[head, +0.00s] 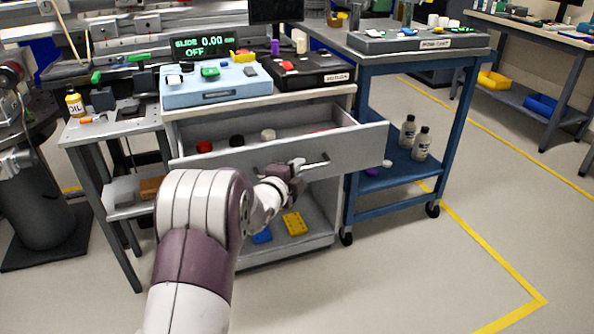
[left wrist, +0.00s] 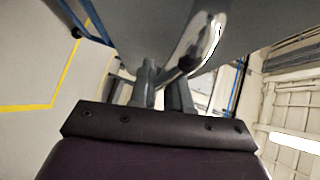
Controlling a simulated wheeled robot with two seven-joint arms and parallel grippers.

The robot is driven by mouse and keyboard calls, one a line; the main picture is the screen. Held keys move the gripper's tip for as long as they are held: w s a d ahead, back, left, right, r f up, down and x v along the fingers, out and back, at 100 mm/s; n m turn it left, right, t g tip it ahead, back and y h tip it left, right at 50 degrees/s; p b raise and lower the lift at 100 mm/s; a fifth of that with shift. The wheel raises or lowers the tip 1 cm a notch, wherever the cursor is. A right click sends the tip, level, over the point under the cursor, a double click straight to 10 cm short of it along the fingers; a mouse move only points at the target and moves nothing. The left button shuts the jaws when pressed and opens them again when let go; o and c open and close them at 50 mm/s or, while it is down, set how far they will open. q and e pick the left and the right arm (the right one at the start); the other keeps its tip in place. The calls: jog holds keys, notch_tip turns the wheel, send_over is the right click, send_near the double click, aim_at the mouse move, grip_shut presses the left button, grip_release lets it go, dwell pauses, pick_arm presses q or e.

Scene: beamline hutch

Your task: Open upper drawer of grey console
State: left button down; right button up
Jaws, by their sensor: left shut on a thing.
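The grey console (head: 258,92) stands in the middle of the head view. Its upper drawer (head: 362,147) is pulled out toward me, and red, black and white round items show inside it. My left gripper (head: 297,172) is at the front of this drawer, shut on its bar handle (head: 318,163). In the left wrist view the two fingers (left wrist: 165,88) close around the shiny handle (left wrist: 203,42), with the grey drawer front above. The fingertips are partly hidden by the handle. My right gripper is in neither view.
An open shelf below the drawer holds a yellow block (head: 295,223) and a blue block (head: 262,236). A small side table (head: 112,127) is on the left. The floor at front right is clear.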

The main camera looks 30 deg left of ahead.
pick_arm(q)
jog(key=c, duration=1.2)
grip_release()
jog(key=s+r+p, duration=0.1)
jog(key=s+p, duration=0.3)
jog(key=s, duration=0.8)
jog(key=shift+s+d+r, duration=0.3)
jog(key=shift+d+r, duration=0.05)
jog(key=shift+d, duration=0.05)
